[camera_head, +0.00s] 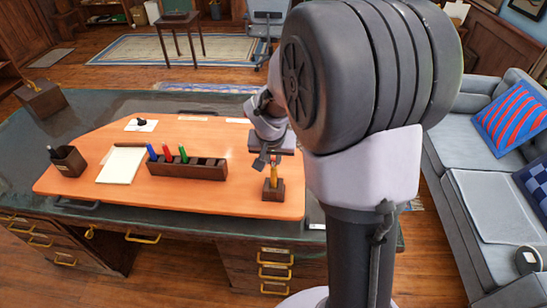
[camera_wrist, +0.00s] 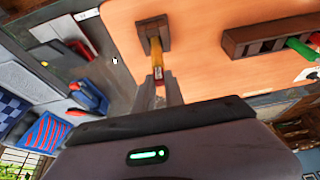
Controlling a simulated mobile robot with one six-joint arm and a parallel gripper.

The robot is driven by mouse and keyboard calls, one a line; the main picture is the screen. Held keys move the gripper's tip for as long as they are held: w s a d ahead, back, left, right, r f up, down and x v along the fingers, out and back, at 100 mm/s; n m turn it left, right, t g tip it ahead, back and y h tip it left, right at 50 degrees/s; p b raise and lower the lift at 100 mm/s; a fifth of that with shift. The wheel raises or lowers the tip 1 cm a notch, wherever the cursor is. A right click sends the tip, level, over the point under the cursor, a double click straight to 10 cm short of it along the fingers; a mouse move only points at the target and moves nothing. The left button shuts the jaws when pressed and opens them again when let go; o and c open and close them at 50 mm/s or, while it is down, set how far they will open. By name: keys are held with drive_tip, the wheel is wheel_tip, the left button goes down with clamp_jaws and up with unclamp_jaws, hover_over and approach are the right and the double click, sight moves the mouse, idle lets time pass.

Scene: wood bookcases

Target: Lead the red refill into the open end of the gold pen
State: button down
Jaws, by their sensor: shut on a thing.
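The gold pen (camera_head: 274,172) stands upright in a small dark wooden block (camera_head: 273,190) near the front right of the orange mat. In the wrist view the gold pen (camera_wrist: 156,52) rises from its block (camera_wrist: 148,28) toward my fingers. My gripper (camera_wrist: 160,84) is shut on a small red piece, the red refill (camera_wrist: 158,71), of which only a short length shows between the fingertips. The refill is in line with the pen's open end and very close to it. I cannot tell whether it is inside. In the head view my gripper (camera_head: 262,161) is just above the pen.
A dark rack (camera_head: 188,169) with blue, red and green sticks stands left of the pen. A white notepad (camera_head: 121,164) and a dark pen cup (camera_head: 68,161) lie further left. A grey sofa (camera_head: 478,160) is to the right. The mat's front middle is clear.

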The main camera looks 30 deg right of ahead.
drive_tip(key=shift+f, duration=0.1)
idle(0.3)
drive_tip(key=c, duration=1.3)
unclamp_jaws()
drive_tip(key=p+v, duration=0.5)
drive_tip(key=v, duration=1.2)
drive_tip(key=shift+r, duration=0.25)
drive_tip(key=s+a+f+y+b, duration=0.1)
drive_tip(key=s+a+b, duration=0.1)
drive_tip(key=s+a, duration=0.2)
drive_tip(key=s+a+f+n+t+y+b, duration=0.1)
drive_tip(key=s+a+f+y+b, duration=0.1)
drive_tip(key=s+a, duration=0.3)
drive_tip(key=s+a+f+n+t+y+b, duration=0.1)
drive_tip(key=s+a+b, duration=0.3)
drive_tip(key=s, duration=0.4)
drive_tip(key=shift+s+a+f+y, duration=0.15)
drive_tip(key=shift+a+f+y, duration=0.15)
drive_tip(key=shift+a+f, duration=0.15)
